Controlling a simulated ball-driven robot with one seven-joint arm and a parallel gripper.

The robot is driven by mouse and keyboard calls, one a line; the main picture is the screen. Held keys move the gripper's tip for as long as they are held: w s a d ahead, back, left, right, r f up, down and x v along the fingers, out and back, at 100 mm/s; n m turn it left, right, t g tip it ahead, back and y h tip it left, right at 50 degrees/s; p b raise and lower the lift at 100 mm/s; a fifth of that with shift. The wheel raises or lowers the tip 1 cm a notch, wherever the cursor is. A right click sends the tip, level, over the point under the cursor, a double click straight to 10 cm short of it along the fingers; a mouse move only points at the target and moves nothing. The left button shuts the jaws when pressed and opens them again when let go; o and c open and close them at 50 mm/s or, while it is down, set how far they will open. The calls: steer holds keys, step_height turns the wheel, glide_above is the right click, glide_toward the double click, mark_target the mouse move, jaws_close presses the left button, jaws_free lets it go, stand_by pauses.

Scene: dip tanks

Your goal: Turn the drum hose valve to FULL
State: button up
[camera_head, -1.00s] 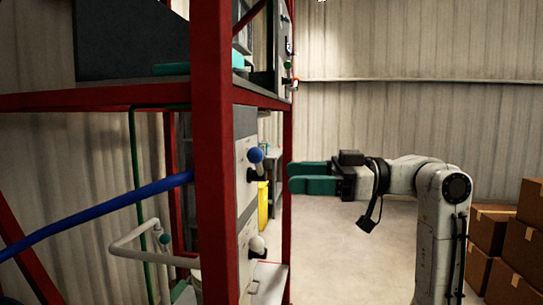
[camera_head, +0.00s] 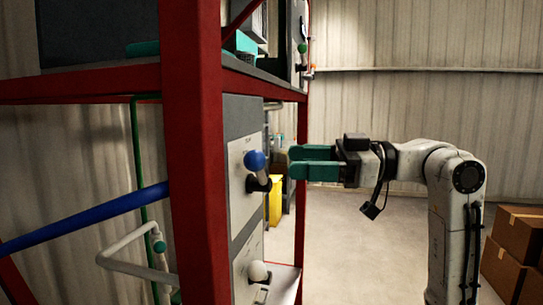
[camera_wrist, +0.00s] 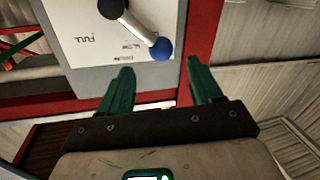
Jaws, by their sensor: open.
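A lever with a blue ball knob (camera_head: 255,161) sticks out of a pale panel (camera_head: 241,190) on the red-framed rack. In the wrist view, the blue-knobbed lever (camera_wrist: 161,49) slants from a black pivot across the panel (camera_wrist: 82,60); lettering that looks like an upside-down FULL is beside it. Smaller labels are too blurred to read. My gripper (camera_head: 293,162) is open and empty, with green fingers pointing at the panel, a little right of the knob. In the wrist view, the knob is ahead of and between the fingertips (camera_wrist: 160,68), apparently untouched.
A second lever with a white knob (camera_head: 259,271) is below. A red post (camera_head: 196,150) stands close on the left, with a blue hose (camera_head: 85,222) and white pipe (camera_head: 125,262) behind. Cardboard boxes (camera_head: 515,250) are at right. The floor between is clear.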

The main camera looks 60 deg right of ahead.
mark_target(256, 173)
steer(key=p+x, duration=0.1)
steer(key=x, duration=0.5)
steer(key=shift+s, duration=0.1)
jaws_close()
stand_by(0.5)
